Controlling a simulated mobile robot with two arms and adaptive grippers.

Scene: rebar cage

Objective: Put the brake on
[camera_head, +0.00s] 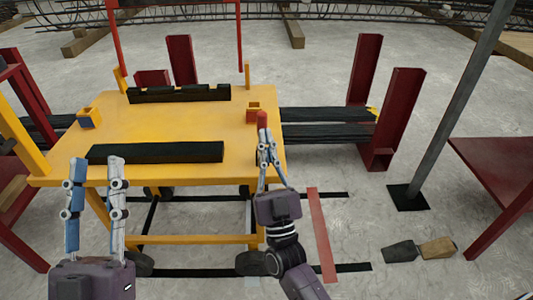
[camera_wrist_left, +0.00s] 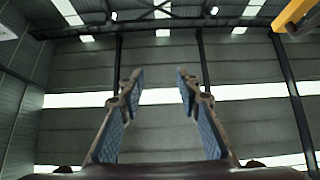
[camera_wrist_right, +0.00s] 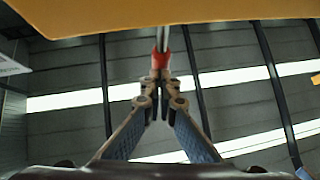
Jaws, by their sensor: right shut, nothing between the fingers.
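The brake lever's red grip (camera_head: 263,120) stands at the right front part of the yellow cart (camera_head: 180,128). In the right wrist view the red grip (camera_wrist_right: 160,60) sits on a thin metal rod below the cart's yellow edge. My right gripper (camera_head: 265,138) is shut, its fingertips together at the end of the red grip with nothing between them. I cannot tell whether they touch it. My left gripper (camera_head: 97,161) is open and empty in front of the cart's left front; its fingers stand apart in the left wrist view (camera_wrist_left: 160,78).
Black notched blocks (camera_head: 157,152) lie on the cart top. Dark red posts (camera_head: 395,118) and black bars (camera_head: 328,133) stand to the right. A grey slanted pole (camera_head: 450,105) rises from a black floor plate.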

